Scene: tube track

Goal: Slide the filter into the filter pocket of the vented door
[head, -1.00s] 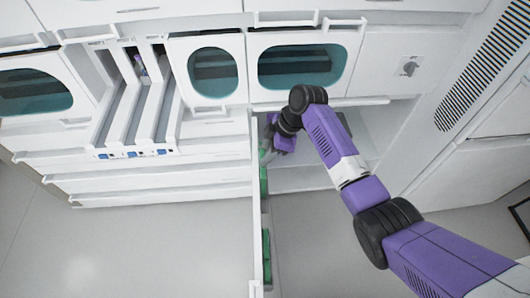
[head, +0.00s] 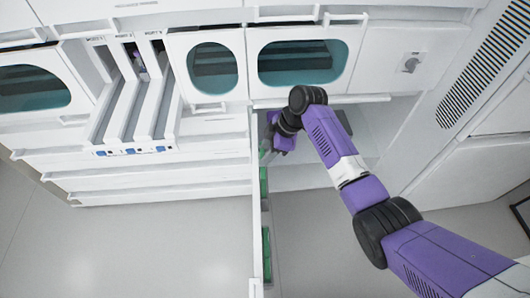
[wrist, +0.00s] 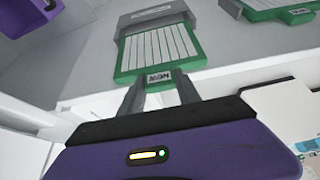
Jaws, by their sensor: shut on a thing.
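My gripper (wrist: 160,95) is shut on the near end of a filter (wrist: 150,56), at its green tab marked NEW. The filter has a green frame and pale pleats. Its far end meets a grey pocket (wrist: 150,18) on the vented door, and that end is hidden there; how deep it sits I cannot tell. In the head view my gripper (head: 270,146) is beside the upper part of the open door (head: 257,215), which shows nearly edge-on.
A second green filter (wrist: 282,8) marked NEW is to the right in the wrist view. In the head view, green parts (head: 267,255) show lower on the door. An open cabinet space (head: 300,178) lies behind my arm. Sloped white slots (head: 150,105) stand at left.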

